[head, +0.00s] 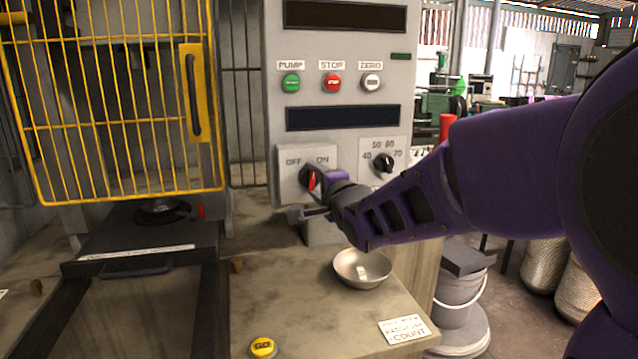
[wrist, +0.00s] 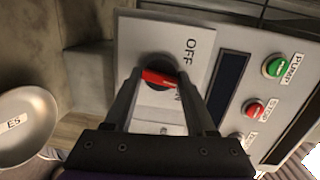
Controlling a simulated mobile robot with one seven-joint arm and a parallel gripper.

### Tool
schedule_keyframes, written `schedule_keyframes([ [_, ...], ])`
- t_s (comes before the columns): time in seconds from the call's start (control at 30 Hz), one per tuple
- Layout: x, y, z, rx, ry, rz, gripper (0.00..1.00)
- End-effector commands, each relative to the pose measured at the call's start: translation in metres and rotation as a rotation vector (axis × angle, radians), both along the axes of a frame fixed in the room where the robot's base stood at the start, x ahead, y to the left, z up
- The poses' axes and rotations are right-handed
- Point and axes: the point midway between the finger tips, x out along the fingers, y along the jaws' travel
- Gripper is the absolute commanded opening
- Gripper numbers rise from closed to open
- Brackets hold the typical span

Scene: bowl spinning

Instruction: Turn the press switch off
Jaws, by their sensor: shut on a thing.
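The press switch is a black rotary knob with a red handle (head: 312,180) on the lower left plate of the grey control panel (head: 290,110), below the labels OFF and ON. In the wrist view the red handle (wrist: 157,79) lies between my two fingertips, with its right end close to the ON label. My gripper (head: 316,187) reaches in from the right and is shut on the handle; it also shows in the wrist view (wrist: 163,75). My fingers partly hide the knob and the ON label.
Pump (head: 291,82), stop (head: 332,82) and zero (head: 371,82) buttons sit above the switch, and a black dial (head: 384,162) sits to its right. A metal bowl (head: 348,277) and a yellow button (head: 262,347) are on the table below. A yellow cage door (head: 130,197) stands left.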

Motion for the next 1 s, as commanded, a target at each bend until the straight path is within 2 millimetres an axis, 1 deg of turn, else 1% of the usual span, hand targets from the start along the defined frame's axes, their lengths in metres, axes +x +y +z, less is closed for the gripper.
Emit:
schedule_keyframes([
  [0.03,0.0006,0.0004,0.0047,-0.038,-0.023,0.0,0.0],
  [0.6,0.0001,0.0029,0.0084,-0.552,-0.171,-0.001,0.0],
  [0.8,-0.0001,0.0038,0.0091,-0.706,-0.218,-0.002,0.0],
  [1.0,-0.0003,0.0044,0.0096,-0.821,-0.251,-0.003,0.0],
])
